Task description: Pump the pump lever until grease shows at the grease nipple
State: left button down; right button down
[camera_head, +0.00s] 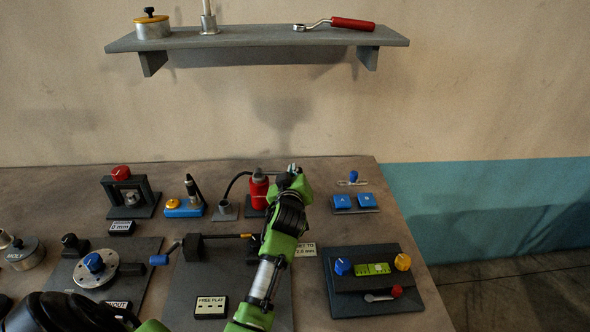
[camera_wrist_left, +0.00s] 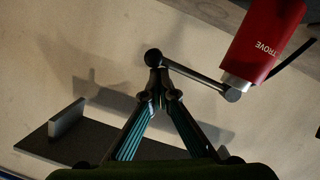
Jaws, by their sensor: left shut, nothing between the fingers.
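The red grease pump (camera_head: 259,188) stands on a dark plate at the back of the bench. In the left wrist view the pump body (camera_wrist_left: 268,40) shows at upper right, and its thin dark pump lever (camera_wrist_left: 195,75) ends in a black ball. My left gripper (camera_head: 291,170) is just right of the pump; in the left wrist view its fingertips (camera_wrist_left: 159,72) are together and empty, close by the ball. I cannot tell whether they touch it. A black hose runs from the pump to a small grey fitting (camera_head: 226,207); grease there is too small to tell. My right gripper is out of view.
A blue-based device (camera_head: 184,208) and a red-knobbed frame (camera_head: 130,196) stand left of the pump. Blue blocks (camera_head: 367,200) stand to the right, with a panel of knobs (camera_head: 337,299) in front. A shelf (camera_head: 240,39) hangs above.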

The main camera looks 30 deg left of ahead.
pick_arm(q)
jog(key=shift+d+f+m, duration=0.3)
jog(key=shift+f, duration=0.1)
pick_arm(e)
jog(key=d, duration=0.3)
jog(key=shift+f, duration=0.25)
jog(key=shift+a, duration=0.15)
